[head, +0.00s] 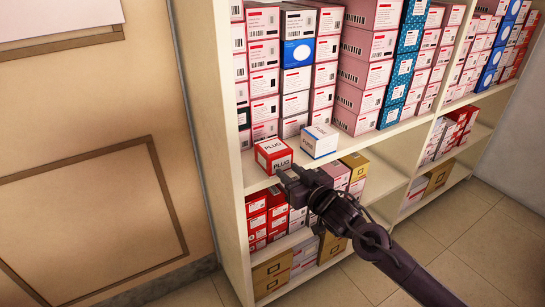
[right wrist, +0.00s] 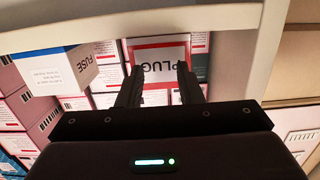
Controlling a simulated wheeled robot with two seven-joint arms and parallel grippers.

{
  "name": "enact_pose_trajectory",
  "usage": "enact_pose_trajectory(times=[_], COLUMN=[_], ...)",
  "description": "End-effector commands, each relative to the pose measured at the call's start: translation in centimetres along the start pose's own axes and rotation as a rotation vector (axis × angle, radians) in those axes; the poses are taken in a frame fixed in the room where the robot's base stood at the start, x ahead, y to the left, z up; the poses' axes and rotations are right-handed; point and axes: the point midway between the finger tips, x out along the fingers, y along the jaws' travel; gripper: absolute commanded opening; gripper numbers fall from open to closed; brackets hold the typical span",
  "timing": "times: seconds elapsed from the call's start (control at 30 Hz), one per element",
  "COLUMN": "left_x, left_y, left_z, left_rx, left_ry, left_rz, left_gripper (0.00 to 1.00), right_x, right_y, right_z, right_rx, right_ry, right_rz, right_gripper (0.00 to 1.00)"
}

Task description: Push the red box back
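The red box (head: 273,154), red and white and marked PLUG, sits near the front edge at the left end of the middle shelf (head: 400,140), ahead of the stacked boxes. My right gripper (head: 287,175) is just in front of it. In the right wrist view the red box (right wrist: 160,58) shows between and beyond the two fingers (right wrist: 158,72), which are spread apart with nothing held. I cannot tell whether the fingertips touch the box. My left gripper is not in view.
A white and blue FUSE box (head: 320,141) stands just right of the red box; it also shows in the right wrist view (right wrist: 55,70). Tall stacks of boxes (head: 295,80) stand behind. The shelf's left side panel (head: 215,110) is close by. More boxes (head: 267,217) fill the lower shelf.

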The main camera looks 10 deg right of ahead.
Motion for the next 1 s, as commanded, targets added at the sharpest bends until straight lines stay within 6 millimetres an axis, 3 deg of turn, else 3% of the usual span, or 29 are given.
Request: enact_pose_trajectory(times=[1.0], left_x=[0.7], left_y=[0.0], left_z=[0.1], left_rx=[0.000], left_ry=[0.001], left_rz=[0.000], left_gripper=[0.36], right_x=[4.7], right_y=[-0.1], right_z=[-0.5], right_rx=[0.000], right_ry=[0.000], right_rz=[-0.001], right_gripper=[0.33])
